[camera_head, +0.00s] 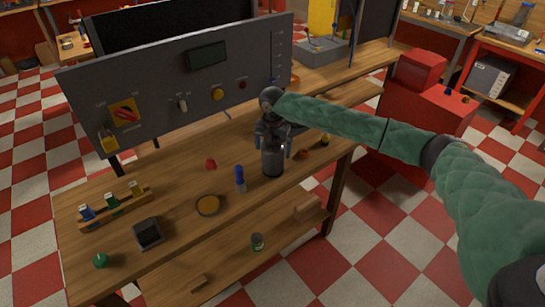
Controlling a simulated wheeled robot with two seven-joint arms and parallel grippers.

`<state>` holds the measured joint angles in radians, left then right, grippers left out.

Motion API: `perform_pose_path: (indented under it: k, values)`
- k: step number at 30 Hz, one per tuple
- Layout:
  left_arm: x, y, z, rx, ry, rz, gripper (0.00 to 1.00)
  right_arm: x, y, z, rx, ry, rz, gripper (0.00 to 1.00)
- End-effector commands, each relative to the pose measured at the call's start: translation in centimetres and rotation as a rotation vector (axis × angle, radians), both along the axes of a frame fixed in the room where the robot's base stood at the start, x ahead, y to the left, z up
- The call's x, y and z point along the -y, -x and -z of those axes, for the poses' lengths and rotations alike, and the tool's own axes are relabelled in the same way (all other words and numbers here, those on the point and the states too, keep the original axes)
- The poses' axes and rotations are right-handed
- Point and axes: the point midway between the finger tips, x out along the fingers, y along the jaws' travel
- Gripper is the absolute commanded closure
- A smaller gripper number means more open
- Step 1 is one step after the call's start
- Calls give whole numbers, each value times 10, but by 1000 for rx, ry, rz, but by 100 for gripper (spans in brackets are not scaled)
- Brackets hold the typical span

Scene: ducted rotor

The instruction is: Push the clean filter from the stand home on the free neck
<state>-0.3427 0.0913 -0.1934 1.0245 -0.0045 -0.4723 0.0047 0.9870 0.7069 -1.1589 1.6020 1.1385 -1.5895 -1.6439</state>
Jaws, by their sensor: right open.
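My right gripper (273,147) points down over the right part of the wooden bench, its two fingers apart. A dark grey upright cylinder (273,165) stands on the bench directly under the gripper, its top between or just behind the fingers; I cannot tell whether they touch it. The hand hides its upper part. I cannot tell for sure which things are the clean filter, its stand and the free neck. A wooden rack (113,207) at the bench's left holds small blue, green and yellowish pieces. My left gripper is not in view.
A grey control panel (180,85) stands along the bench's back. A blue-topped piece (240,178), a round amber dish (208,205), a dark box (148,233) and a green knob (100,260) are on the bench. A green can (257,242) is on the lower shelf.

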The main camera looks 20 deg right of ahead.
Motion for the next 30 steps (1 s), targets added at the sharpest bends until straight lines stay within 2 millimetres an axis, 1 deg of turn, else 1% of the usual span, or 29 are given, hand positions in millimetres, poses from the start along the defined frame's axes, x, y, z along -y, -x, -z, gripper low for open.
perform_pose_path:
  k: [13, 23, 30]
  values:
    - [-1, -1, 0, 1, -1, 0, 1, 0, 0, 0, 0, 0, 0, 4]
    - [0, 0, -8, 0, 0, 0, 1, 0, 0, -1, 0, 0, 0, 4]
    - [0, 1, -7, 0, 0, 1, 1, 0, 0, 0, 0, 0, 0, 4]
